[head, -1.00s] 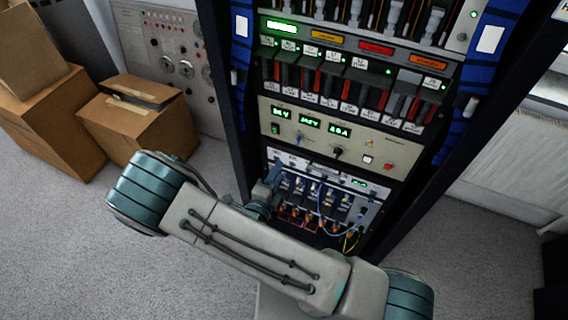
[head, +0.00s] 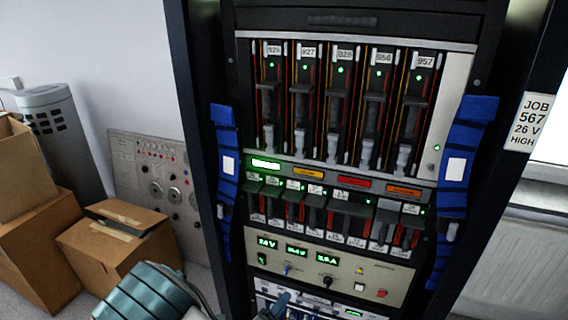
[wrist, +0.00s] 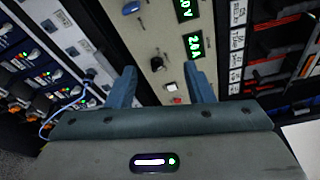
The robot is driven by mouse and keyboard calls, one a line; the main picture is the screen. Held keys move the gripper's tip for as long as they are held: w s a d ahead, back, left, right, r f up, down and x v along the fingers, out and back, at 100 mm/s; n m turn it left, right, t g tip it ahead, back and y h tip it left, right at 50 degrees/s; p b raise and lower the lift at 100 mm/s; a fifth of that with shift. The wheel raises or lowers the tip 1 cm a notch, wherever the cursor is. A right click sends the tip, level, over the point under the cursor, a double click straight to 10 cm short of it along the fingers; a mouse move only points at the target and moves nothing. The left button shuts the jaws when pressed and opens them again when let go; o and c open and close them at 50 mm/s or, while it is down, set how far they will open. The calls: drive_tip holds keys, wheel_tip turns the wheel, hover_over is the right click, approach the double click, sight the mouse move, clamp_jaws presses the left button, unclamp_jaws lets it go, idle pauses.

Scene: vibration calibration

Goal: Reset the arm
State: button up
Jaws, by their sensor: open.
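My gripper (wrist: 162,88) shows in the wrist view with its two blue-grey fingers well apart and nothing between them. It points at the beige control panel of the rack, which has green displays, a white button and a red button. In the head view this panel (head: 330,268) sits low in the tall dark equipment rack. A bit of my arm shows at the bottom of the head view, with a finger-like blue tip at the bottom middle. Most of the arm is out of frame there.
Cardboard boxes (head: 118,243) stand on the floor at left, beside a grey test panel (head: 158,180) and a grey tower unit (head: 62,140). Blue straps (head: 465,165) run along the rack sides. A sign (head: 527,122) reads JOB 567, 26 V, HIGH. In the wrist view, cabled modules (wrist: 45,80) lie at left.

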drive_tip(key=s+d+r+m+g, duration=0.3)
drive_tip(key=d+r+m+g, duration=0.35)
drive_tip(key=m, duration=0.55)
drive_tip(key=s+d+r+m+g, duration=0.4)
drive_tip(key=d+m+g, duration=0.4)
drive_tip(key=m, duration=0.4)
drive_tip(key=s+d+r+m+t+y, duration=0.1)
drive_tip(key=s+r+m+y, duration=0.2)
drive_tip(key=m, duration=0.7)
drive_tip(key=s+d+r+m+t+y, duration=0.1)
drive_tip(key=s+r+m+t+y, duration=0.1)
drive_tip(key=r+m+y, duration=0.4)
drive_tip(key=shift+s+r+m+y, duration=0.4)
drive_tip(key=shift+s+r+m, duration=0.6)
drive_tip(key=shift+m, duration=1.2)
drive_tip(key=shift+w+r, duration=0.15)
